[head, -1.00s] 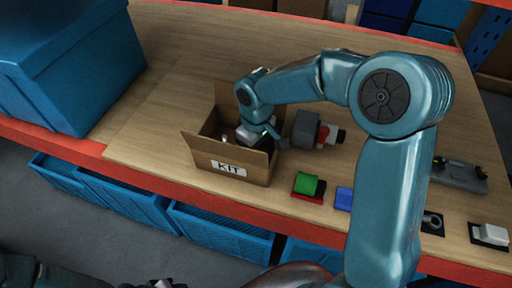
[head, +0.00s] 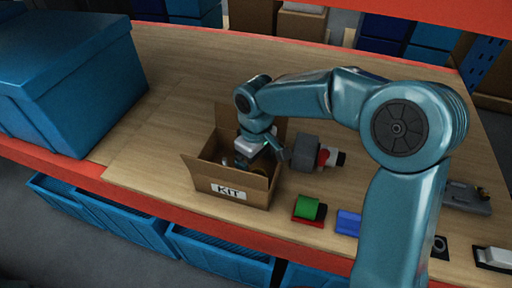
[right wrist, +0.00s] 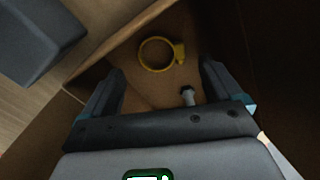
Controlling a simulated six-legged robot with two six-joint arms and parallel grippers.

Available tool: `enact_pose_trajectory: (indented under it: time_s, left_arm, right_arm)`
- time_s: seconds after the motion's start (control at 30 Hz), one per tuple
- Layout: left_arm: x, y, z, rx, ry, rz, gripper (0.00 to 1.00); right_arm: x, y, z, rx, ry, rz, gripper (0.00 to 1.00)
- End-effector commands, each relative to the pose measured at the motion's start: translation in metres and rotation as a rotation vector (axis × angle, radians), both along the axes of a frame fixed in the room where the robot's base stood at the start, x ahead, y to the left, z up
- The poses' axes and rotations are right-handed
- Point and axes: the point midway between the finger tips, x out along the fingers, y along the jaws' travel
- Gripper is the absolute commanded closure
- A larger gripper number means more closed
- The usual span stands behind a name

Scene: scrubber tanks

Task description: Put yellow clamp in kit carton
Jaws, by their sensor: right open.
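The yellow clamp (right wrist: 157,54), a ring with a small lug, lies on the floor of the kit carton in the right wrist view. The open-topped brown kit carton (head: 258,190), labelled KIT, stands near the table's front edge. My right gripper (head: 243,159) reaches into the carton's opening from above. In the right wrist view, its jaws (right wrist: 162,72) are open and apart from the clamp, with nothing between them. A bolt (right wrist: 188,96) shows near the right finger. The carton walls hide much of the inside in the head view. My left gripper is not in view.
A green part (head: 306,208), a blue part (head: 348,222) and a white part (head: 495,256) lie along the front edge. A large blue bin (head: 65,85) stands at left. The table behind the carton is clear.

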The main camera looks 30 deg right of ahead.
Motion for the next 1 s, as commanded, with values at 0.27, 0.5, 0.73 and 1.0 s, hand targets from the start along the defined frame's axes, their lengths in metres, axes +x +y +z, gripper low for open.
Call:
enact_pose_trajectory:
  time_s: [0.27,0.5,0.73,1.0]
  left_arm:
    - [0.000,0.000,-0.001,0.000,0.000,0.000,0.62]
    - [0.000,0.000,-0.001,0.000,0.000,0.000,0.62]
    - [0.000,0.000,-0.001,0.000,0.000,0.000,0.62]
    - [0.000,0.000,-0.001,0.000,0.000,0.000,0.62]
  right_arm:
    - [0.001,0.000,0.061,0.001,-0.004,0.000,0.07]
    - [0.000,0.000,0.079,0.001,0.000,0.001,0.07]
    - [0.000,0.000,0.080,0.001,0.001,0.000,0.07]
    - [0.000,0.000,0.079,0.001,-0.001,0.001,0.07]
